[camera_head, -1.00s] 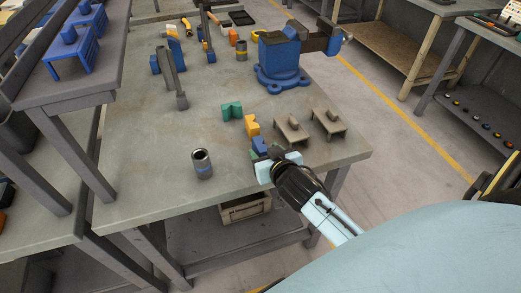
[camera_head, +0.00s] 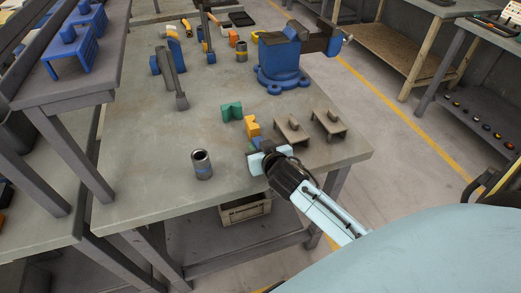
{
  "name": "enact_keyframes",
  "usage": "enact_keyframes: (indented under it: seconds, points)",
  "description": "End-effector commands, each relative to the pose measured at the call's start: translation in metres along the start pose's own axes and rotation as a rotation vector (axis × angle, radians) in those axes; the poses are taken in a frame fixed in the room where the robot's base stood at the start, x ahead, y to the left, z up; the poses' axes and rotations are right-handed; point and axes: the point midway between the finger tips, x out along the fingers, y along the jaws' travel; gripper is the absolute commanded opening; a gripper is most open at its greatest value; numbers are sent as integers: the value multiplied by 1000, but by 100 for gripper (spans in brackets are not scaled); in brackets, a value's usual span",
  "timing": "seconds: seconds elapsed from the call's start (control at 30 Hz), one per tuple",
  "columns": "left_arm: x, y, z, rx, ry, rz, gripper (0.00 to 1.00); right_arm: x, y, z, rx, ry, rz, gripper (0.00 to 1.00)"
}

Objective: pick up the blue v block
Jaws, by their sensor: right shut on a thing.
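The blue V block (camera_head: 254,142) is on the workbench near its front right part, mostly hidden by my right gripper (camera_head: 263,153). The right gripper comes in from the lower right, and its pale fingers are shut on the blue block. I cannot tell whether the block touches the bench. A yellow V block (camera_head: 252,127) stands just behind it, and a green V block (camera_head: 232,111) is farther back to the left. My left gripper is not in view.
A grey hollow cylinder (camera_head: 202,165) stands left of the gripper. Two small brown stands (camera_head: 292,131) are close on the right.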

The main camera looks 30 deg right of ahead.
Motion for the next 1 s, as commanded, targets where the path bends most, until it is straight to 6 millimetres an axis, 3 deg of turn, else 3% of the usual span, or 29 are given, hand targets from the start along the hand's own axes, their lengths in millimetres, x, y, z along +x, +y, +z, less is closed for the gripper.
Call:
enact_keyframes:
  seconds: [0.43, 0.8, 1.0]
  points:
    - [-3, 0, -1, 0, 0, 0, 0, -3, 0, -10, 1, 7, -1, 0]
    - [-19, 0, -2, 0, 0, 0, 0, -29, 0, -73, 2, 10, -1, 0]
    - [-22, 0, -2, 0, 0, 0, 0, -43, -7, -94, -5, 9, -13, 0]
